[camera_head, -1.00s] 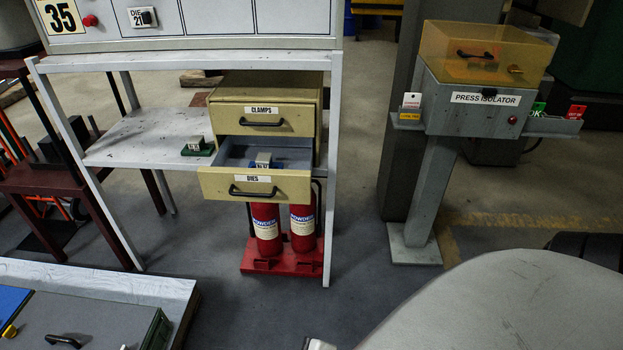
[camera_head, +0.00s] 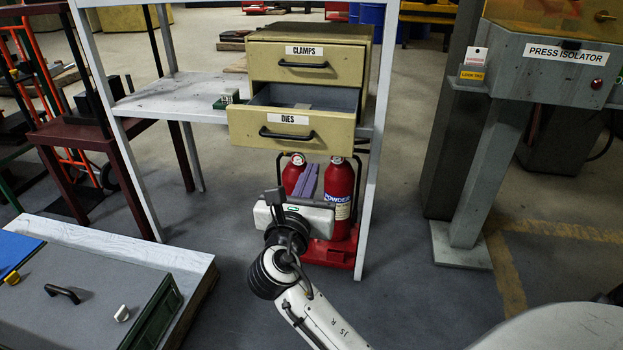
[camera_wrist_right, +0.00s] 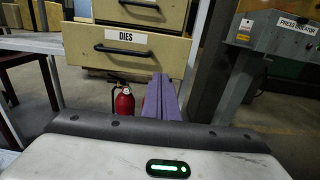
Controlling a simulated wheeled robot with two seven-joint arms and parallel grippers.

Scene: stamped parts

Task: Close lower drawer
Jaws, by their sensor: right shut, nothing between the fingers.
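The lower drawer (camera_head: 290,128), labelled DIES, is pulled out of the tan cabinet (camera_head: 366,75), with its grey inside showing. It has a black bar handle (camera_head: 287,134). It also shows in the right wrist view (camera_wrist_right: 131,50). The CLAMPS drawer (camera_head: 307,64) above it is closed. My right gripper (camera_head: 306,182) is in front of and below the lower drawer's front, apart from it. Its purple fingers are together and empty, and they show in the right wrist view (camera_wrist_right: 161,98). My left gripper is not in view.
Red fire extinguishers (camera_head: 341,190) stand under the cabinet, behind my right gripper. A white frame leg (camera_head: 378,150) is right of the drawer. The press isolator (camera_head: 560,62) stands further right. A low grey bench (camera_head: 95,275) is at the lower left.

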